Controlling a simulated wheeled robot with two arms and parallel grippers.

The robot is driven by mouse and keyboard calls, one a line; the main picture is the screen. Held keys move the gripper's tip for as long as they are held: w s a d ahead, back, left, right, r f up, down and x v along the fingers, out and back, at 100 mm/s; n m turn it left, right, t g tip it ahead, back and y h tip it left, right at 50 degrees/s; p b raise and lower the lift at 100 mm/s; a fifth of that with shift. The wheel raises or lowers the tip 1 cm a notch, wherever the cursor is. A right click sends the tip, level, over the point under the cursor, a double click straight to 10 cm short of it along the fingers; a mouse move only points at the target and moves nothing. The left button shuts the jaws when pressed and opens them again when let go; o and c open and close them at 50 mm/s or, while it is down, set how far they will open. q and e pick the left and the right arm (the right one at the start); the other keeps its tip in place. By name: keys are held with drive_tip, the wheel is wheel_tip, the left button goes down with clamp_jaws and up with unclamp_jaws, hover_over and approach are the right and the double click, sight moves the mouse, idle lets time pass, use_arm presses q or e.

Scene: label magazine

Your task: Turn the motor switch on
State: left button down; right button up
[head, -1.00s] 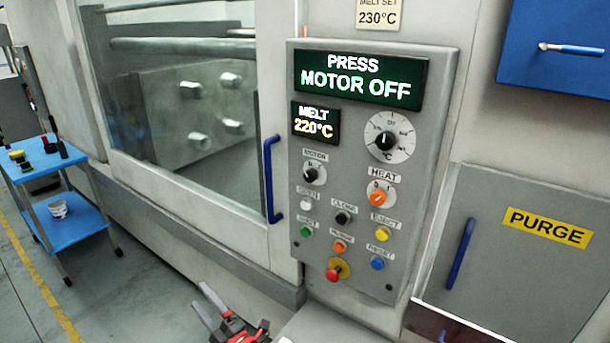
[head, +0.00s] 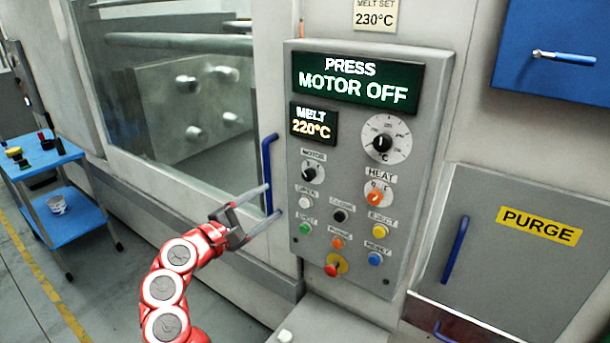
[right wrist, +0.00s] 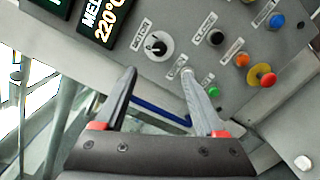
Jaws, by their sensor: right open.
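The motor switch (head: 309,175) is a black rotary knob under a MOTOR label, on the left of the grey control panel (head: 350,260). It also shows in the right wrist view (right wrist: 157,45), beyond the fingertips. The upper display (head: 358,81) reads PRESS MOTOR OFF. My right gripper (head: 272,199) is open and empty, left of the panel and below the motor switch, in front of the blue door handle in the head view. In the right wrist view its two fingers (right wrist: 158,72) point toward the panel, apart from the knob. My left gripper is not in view.
An orange heat knob (head: 376,197), several coloured buttons and a red emergency button (head: 332,269) sit near the switch. A blue vertical handle (head: 267,172) stands left of the panel. A blue cart (head: 75,225) is at the far left.

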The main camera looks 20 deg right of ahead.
sight(306, 177)
drive_tip(key=p+x, duration=0.4)
drive_tip(key=x, duration=1)
drive_tip(key=shift+w+p, duration=0.15)
drive_tip(key=shift+p, duration=0.2)
drive_tip(key=shift+w+d, duration=0.25)
drive_tip(key=shift+d, duration=0.05)
drive_tip(key=shift+c, duration=0.2)
clamp_jaws()
